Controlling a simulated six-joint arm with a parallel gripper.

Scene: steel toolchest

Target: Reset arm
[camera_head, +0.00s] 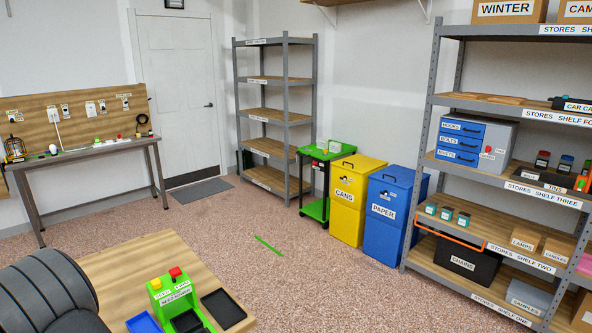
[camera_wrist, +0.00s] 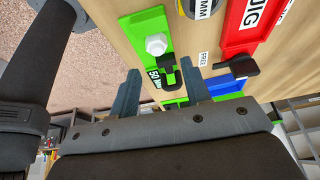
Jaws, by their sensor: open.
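In the wrist view my gripper (camera_wrist: 160,68) is open, with its two grey fingers spread apart. A green plate (camera_wrist: 148,27) with a white hexagonal knob (camera_wrist: 157,45) and a black hook-shaped part (camera_wrist: 166,75) shows beyond the fingers. The black part appears in the gap between the fingertips, but I cannot tell how far away it is. Nothing is visibly gripped. The gripper does not show in the head view.
A wooden table (camera_head: 130,262) carries a green stand (camera_head: 172,292) with red and yellow tops and a black tray (camera_head: 223,308). In the wrist view a red holder (camera_wrist: 240,30) and a blue one (camera_wrist: 228,87) are near the fingers. Shelves and bins stand beyond open floor.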

